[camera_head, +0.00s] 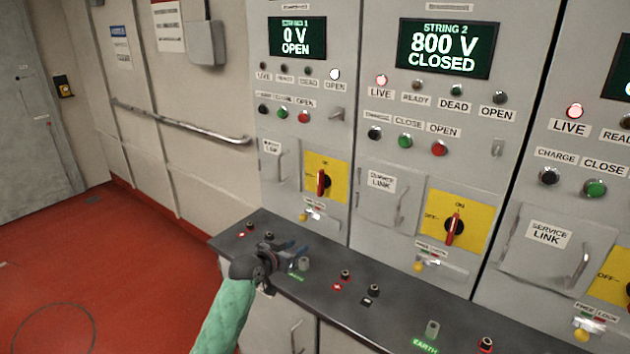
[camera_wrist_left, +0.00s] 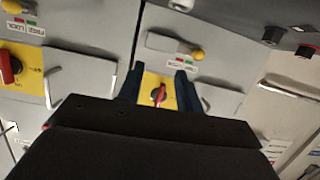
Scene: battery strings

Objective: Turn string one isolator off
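The string one isolator is a yellow plate (camera_head: 340,172) with a red handle (camera_head: 323,181) on the leftmost cabinet. The handle stands about upright, towards the ON label. My left gripper (camera_head: 296,249) is above the dark counter, below and in front of this isolator, apart from it. In the left wrist view, which is upside down, its two dark blue fingers (camera_wrist_left: 159,74) are spread and empty. The red handle (camera_wrist_left: 159,95) shows farther off between them, its lower part close to my gripper body's outline. My right gripper is not in view.
The string one display (camera_head: 296,37) reads 0 V OPEN; the string two display (camera_head: 446,48) reads 800 V CLOSED. A second isolator handle (camera_head: 455,227) is to the right. Terminals and an earth post (camera_head: 432,330) stand on the counter (camera_head: 390,318). A wall handrail (camera_head: 180,125) is at left.

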